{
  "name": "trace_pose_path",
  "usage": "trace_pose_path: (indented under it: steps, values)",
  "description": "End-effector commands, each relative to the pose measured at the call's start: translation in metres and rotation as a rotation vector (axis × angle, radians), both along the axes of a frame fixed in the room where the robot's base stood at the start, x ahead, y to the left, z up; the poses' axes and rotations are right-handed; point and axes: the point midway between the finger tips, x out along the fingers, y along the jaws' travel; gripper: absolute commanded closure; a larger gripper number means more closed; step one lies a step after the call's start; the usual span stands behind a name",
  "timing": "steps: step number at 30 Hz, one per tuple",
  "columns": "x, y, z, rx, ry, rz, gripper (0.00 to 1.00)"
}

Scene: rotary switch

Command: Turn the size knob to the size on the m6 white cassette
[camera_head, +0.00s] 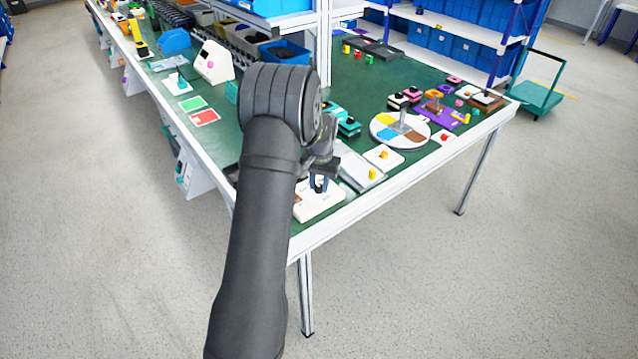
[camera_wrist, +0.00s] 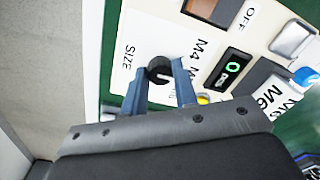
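In the wrist view, a white panel (camera_wrist: 140,35) carries a round black knob (camera_wrist: 158,69) with the word SIZE to its left. "M4" and another partly hidden M label are printed on its right side. My gripper (camera_wrist: 160,66) has its two blue fingers on either side of this knob; whether they press on it is unclear. The knob's pointer direction is hard to make out. A white cassette marked M6 (camera_wrist: 268,98) shows at the lower right, partly hidden by my gripper body. In the head view my gripper (camera_head: 318,183) is over the white panel (camera_head: 320,207) at the table's near edge.

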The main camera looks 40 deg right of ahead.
Motion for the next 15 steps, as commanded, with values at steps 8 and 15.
trace_pose_path:
  steps: [8, 15]
  values:
    - [0.0005, 0.0002, 0.0004, 0.000, -0.001, -0.035, 0.96]
    - [0.0007, 0.0002, 0.0007, 0.000, -0.001, -0.168, 0.96]
